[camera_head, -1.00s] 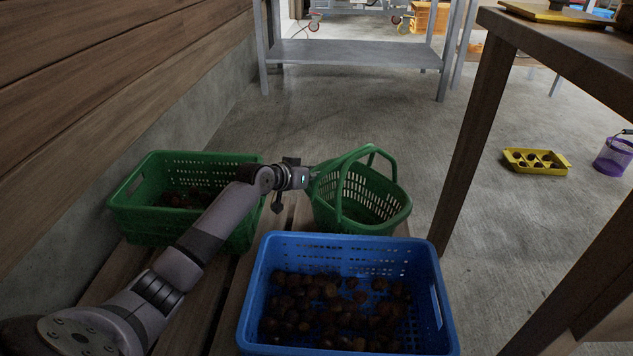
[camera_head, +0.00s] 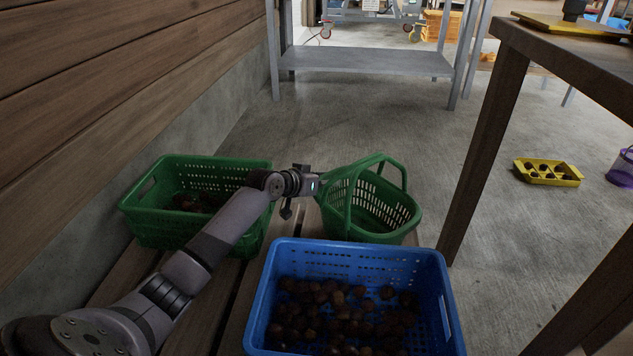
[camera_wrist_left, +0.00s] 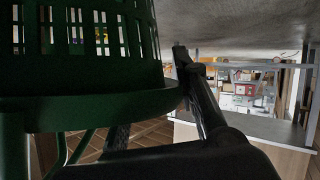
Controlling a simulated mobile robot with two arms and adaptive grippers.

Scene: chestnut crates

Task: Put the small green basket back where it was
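The small green basket (camera_head: 385,203) has a raised arched handle and looks empty. It is behind the blue crate and a little tilted. My left gripper (camera_head: 322,184) reaches it from the left and is shut on its near-left edge, by the handle. In the left wrist view the basket (camera_wrist_left: 90,105) fills the upper left, its rim close to the dark fingers (camera_wrist_left: 165,110). I cannot tell whether its base touches the wooden slats. My right gripper is not in view.
A blue crate (camera_head: 448,300) with chestnuts stands in front. A larger green crate (camera_head: 150,228) with some chestnuts stands at left. Wooden slats (camera_head: 232,305) lie between them. A table leg (camera_head: 480,160) rises close to the basket's right. Concrete floor behind is clear up to a metal shelf (camera_head: 365,62).

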